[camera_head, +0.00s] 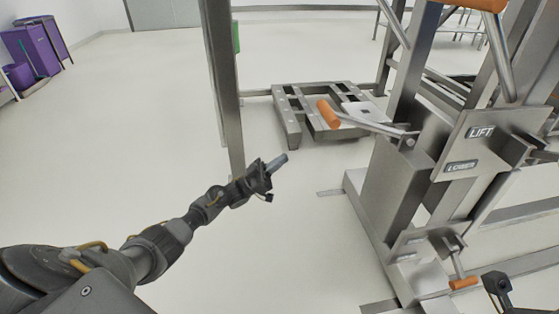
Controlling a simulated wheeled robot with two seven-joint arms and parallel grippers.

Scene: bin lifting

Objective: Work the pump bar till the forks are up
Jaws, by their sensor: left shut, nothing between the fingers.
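A steel bar with an orange grip (328,113) sticks out to the left from the upright steel lift column (392,185); I take it to be the pump bar. My left gripper (279,163) is shut and empty, below and left of that grip and apart from it. A dark part of my right arm or gripper (496,284) shows at the bottom right edge, close to a lower orange-tipped lever (463,283); its fingers are not clear. I cannot clearly make out the forks or their height.
A steel post (224,90) stands left of the lift. A low steel frame (291,122) lies on the floor behind. Purple bins (30,50) stand far left. The floor at left is clear.

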